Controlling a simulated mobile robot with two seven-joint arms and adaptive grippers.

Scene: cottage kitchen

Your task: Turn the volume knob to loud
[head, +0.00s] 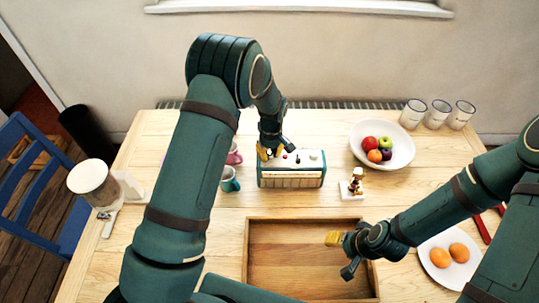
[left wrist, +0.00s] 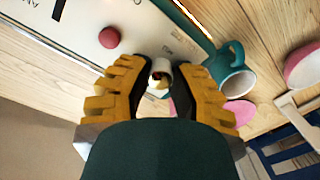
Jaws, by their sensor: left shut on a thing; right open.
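The radio (head: 291,181), a cream and teal box with knobs on its top, stands on the table behind the wooden tray. My left gripper (head: 268,153) reaches down to the top left of the radio. In the left wrist view its yellow fingers (left wrist: 160,85) are closed around a small pale knob (left wrist: 161,67), partly hidden between them. A red button (left wrist: 109,38) sits beside it on the radio's top. The knob's marked setting cannot be read clearly. My right gripper (head: 336,240) is open and empty above the right part of the tray.
A wooden tray (head: 250,262) lies in front. Teal (head: 230,181) and pink (head: 234,155) mugs stand left of the radio. A figurine (head: 356,181), a fruit bowl (head: 399,150) and several white cups (head: 438,115) are to the right. A plate of oranges (head: 437,280) lies near my right arm.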

